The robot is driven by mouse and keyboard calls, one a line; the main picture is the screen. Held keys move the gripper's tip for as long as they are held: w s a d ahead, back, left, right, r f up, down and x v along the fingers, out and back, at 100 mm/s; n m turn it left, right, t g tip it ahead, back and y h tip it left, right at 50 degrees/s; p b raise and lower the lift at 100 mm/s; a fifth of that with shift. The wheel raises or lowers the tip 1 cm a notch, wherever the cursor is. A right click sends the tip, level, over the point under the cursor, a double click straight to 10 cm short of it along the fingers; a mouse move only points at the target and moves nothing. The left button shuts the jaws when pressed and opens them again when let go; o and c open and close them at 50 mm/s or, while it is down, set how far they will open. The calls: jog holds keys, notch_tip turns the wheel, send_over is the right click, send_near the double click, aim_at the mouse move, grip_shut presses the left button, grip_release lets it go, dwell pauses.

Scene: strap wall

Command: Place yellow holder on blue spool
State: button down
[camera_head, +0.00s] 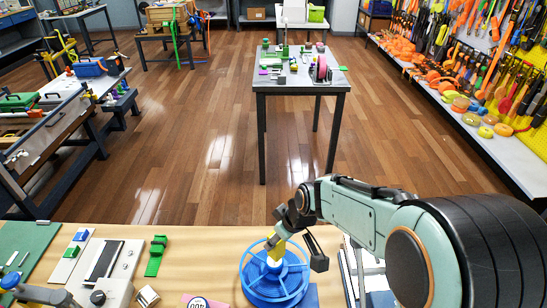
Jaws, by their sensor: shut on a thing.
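The blue spool (262,293) lies flat on the light wooden bench at the bottom centre, with a round rim and spokes. My gripper (279,240) reaches in from the right and is above the spool's middle. It is shut on a small yellow holder (277,251), partly hidden by the fingers. The holder looks tilted and hangs over the spool's hub. A small pale part shows just below it. I cannot tell whether the holder touches the spool.
On the bench (195,262), a green bracket (156,256) and a grey-white device (108,268) stand left of the spool. A pink label (195,301) lies at the front. White and dark flat pieces lie right of the spool, under my arm. A small table (300,82) stands beyond.

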jog(key=shift+w+a+f, duration=0.15)
jog(key=shift+w+f, duration=0.4)
jog(key=shift+f, duration=0.1)
jog(key=shift+w+f, duration=0.15)
jog(key=shift+f, duration=1.5)
jog(key=shift+f, duration=0.1)
jog(key=c, duration=0.8)
grip_release()
jog(key=v, duration=1.2)
jog(key=s+d+m+g, duration=0.1)
jog(key=s+m, duration=0.1)
jog(key=s, duration=0.5)
jog(key=s+d+m+g+h, duration=0.1)
jog(key=s+m, duration=0.2)
jog(key=s, duration=0.4)
jog(key=s+d+m+g+h, duration=0.1)
jog(key=s+d+m, duration=0.1)
jog(key=s, duration=0.6)
jog(key=shift+s+d+r+m, duration=0.1)
jog(key=shift+r+m, duration=0.15)
jog(key=shift+m, duration=0.15)
